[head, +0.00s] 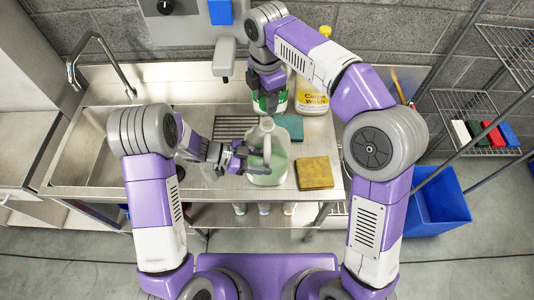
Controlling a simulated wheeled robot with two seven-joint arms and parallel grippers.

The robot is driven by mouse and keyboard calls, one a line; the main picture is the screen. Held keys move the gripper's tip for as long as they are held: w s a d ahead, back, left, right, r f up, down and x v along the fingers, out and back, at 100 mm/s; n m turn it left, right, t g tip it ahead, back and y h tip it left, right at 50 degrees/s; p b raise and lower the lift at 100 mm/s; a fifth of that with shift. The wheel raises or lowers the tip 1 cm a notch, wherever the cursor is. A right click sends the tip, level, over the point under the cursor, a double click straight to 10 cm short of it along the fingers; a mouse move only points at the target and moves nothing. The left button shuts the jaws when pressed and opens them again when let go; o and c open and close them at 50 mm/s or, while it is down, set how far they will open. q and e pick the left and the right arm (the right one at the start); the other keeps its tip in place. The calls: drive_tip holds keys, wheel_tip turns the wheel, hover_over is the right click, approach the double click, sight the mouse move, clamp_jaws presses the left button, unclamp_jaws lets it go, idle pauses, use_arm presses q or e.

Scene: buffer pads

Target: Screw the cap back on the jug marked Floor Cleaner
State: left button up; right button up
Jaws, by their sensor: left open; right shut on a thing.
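A translucent jug (272,170) with pale green contents and a looped handle stands upright at the counter's front edge. No label reading Floor Cleaner can be read on it. My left gripper (240,157) is open at the jug's left side, close to its handle; I cannot tell whether they touch. My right gripper (268,92) points down behind the jug, over a container with a green label (270,104). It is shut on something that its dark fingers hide. I cannot make out a separate cap.
A yellow-labelled Carpet Wash jug (313,95) stands right of my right gripper. A teal pad (290,126) and a brown-yellow pad (314,173) lie on the counter. The sink (85,150) and faucet (103,60) are left. A blue bin (437,205) and wire shelves (475,105) are right.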

use_arm(q)
clamp_jaws()
idle(0.3)
use_arm(e)
hover_over(266, 122)
drive_tip(key=shift+d+f, duration=0.1)
drive_tip(key=shift+f, duration=2.4)
drive_tip(key=shift+f, duration=0.1)
drive_tip(key=shift+f, duration=0.8)
drive_tip(key=shift+f, duration=0.6)
